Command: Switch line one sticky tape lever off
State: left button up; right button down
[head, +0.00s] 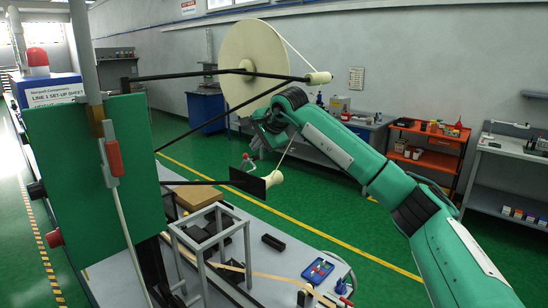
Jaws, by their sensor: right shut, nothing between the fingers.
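A red lever handle (115,158) hangs along a grey valve body on the pipe in front of the green panel (65,170) at the left. It points downward along the pipe. A large cream tape reel (247,60) stands on black arms behind. My right arm comes in from the right, and my right gripper (257,140) is shut and empty, just below the reel. It is well to the right of the red lever and apart from it. A small red-tipped part (247,162) shows under the gripper; I cannot tell what it is. My left gripper is not in view.
A black bracket (248,182) with a cream roller (275,178) juts out below my gripper. A grey frame (215,245) and a blue tray (317,270) are on the machine table (285,262). Black bars cross between panel and reel. Green floor is open behind.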

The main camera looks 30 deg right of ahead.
jog(key=s+d+b, duration=0.1)
jog(key=s+b, duration=0.2)
jog(key=s, duration=0.7)
jog(key=shift+d, duration=0.35)
